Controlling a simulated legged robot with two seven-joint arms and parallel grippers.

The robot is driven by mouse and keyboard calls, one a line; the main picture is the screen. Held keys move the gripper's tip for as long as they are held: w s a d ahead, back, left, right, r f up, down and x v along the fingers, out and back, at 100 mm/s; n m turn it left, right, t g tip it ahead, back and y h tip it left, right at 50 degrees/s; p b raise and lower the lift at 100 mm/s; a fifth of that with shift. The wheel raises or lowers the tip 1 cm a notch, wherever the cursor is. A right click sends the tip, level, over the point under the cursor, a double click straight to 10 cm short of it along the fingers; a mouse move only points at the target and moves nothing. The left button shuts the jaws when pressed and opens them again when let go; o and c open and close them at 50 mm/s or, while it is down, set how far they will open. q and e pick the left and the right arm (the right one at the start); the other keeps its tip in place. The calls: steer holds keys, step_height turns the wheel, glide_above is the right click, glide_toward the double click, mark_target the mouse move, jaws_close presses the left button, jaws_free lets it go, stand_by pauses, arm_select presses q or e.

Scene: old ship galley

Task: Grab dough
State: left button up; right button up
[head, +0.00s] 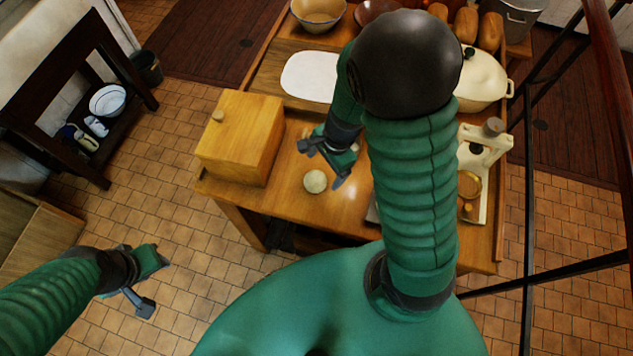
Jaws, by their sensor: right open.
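A pale round ball of dough (315,181) lies on the wooden table (290,212), near its front edge. My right gripper (325,167) is open just above and behind the dough, its fingers apart. I cannot tell whether a finger touches the dough. My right arm hides part of the table behind it. My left gripper (150,283) hangs over the tiled floor at the lower left, away from the table, with its fingers apart and nothing between them.
A wooden box (240,140) stands left of the dough. A white board (309,77), a bowl (319,13), bread loaves (466,25), a cream pot (483,80) and a cream scale (484,165) are also on the table. Dark railings (527,190) run at the right.

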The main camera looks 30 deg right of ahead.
mark_target(316, 177)
steer(key=shift+w+f, duration=0.2)
steer(key=shift+f, duration=0.65)
steer(key=shift+w+a+f, duration=0.1)
steer(key=shift+a+f, duration=0.2)
steer(key=f, duration=0.1)
steer(key=a+f+b, duration=0.2)
steer(key=f, duration=0.1)
steer(key=shift+w+a, duration=0.1)
steer(key=shift+w, duration=0.15)
steer(key=shift+w+d+f, duration=0.1)
steer(key=shift+w+d, duration=0.05)
steer(key=shift+d, duration=0.65)
steer(key=c, duration=0.4)
steer(key=shift+c, duration=1.2)
steer(key=shift+a, duration=0.1)
steer(key=shift+c, duration=1.3)
steer(key=shift+a, duration=0.35)
steer(key=c, duration=0.5)
steer(key=shift+a, duration=0.1)
steer(key=shift+c, duration=1.3)
arm_select(q)
steer(key=f, duration=0.1)
steer(key=a+f, duration=0.1)
steer(key=shift+w+a+f, duration=0.15)
steer(key=shift+a+f, duration=0.1)
steer(key=shift+f, duration=0.15)
